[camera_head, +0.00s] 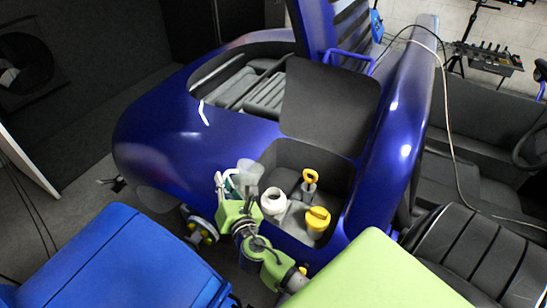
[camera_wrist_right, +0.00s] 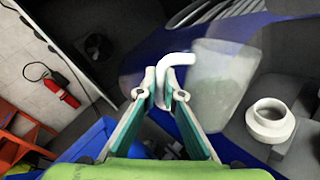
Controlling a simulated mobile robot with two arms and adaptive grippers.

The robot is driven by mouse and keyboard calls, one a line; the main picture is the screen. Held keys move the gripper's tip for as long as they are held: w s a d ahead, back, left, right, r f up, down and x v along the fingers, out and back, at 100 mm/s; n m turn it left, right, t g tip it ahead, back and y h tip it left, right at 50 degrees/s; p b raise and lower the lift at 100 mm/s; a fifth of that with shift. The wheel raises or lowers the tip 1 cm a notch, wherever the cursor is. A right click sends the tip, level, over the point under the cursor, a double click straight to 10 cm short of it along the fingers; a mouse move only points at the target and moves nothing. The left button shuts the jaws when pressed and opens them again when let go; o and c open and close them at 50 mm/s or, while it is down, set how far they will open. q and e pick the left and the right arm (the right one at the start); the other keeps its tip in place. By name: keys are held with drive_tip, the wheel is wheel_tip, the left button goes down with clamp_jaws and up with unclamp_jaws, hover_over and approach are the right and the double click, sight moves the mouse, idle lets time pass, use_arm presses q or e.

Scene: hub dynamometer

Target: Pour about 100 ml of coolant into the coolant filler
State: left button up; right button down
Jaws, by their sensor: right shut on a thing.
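A translucent jug (camera_head: 247,173) hangs at the edge of the open compartment in the blue car body; it also shows in the right wrist view (camera_wrist_right: 222,85). My right gripper (camera_head: 229,184) is shut on the jug's white handle, seen between the fingers in the wrist view (camera_wrist_right: 165,85). The jug looks roughly upright, and I cannot tell its liquid level. A white open neck (camera_head: 273,201), which looks like the coolant filler, stands in the compartment, right of the jug and apart from it; it shows in the wrist view too (camera_wrist_right: 270,120). My left gripper is not in view.
A yellow cap (camera_head: 317,218) and a yellow-handled dipstick (camera_head: 310,177) stand close to the right of the white neck. A dark raised lid (camera_head: 330,105) rises behind the compartment. The blue car body (camera_head: 180,160) surrounds it. A blue cabinet (camera_head: 110,260) is at lower left.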

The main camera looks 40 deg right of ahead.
sight(239, 175)
drive_tip(key=shift+s+d+r+m+p, duration=0.1)
drive_tip(key=shift+d+r+m+p, duration=0.3)
drive_tip(key=shift+d+r+m, duration=0.3)
drive_tip(key=shift+d+f, duration=0.25)
drive_tip(key=shift+f, duration=0.25)
drive_tip(key=shift+d+f+m+y+b, duration=0.2)
drive_tip(key=shift+d+m+y+b, duration=0.15)
drive_tip(key=shift+m, duration=0.25)
drive_tip(key=shift+d+m, duration=0.15)
drive_tip(key=shift+m, duration=0.15)
drive_tip(key=shift+s+d+r+m+g+y+p, duration=0.15)
drive_tip(key=shift+d+m+y+p, duration=0.15)
drive_tip(key=shift+d+m, duration=0.35)
drive_tip(key=shift+d+f+m+g+y+p, duration=0.15)
drive_tip(key=shift+d+m+p, duration=0.25)
drive_tip(key=shift+m, duration=0.35)
drive_tip(key=shift+a+r, duration=0.1)
drive_tip(key=shift+d+m, duration=0.4)
drive_tip(key=shift+m, duration=0.2)
idle(1.0)
drive_tip(key=shift+d+r+m+y+p, duration=0.3)
drive_tip(key=shift+d+r+m+p, duration=0.1)
drive_tip(key=shift+d+p, duration=0.4)
drive_tip(key=shift+a+f, duration=0.1)
drive_tip(key=shift+a, duration=0.05)
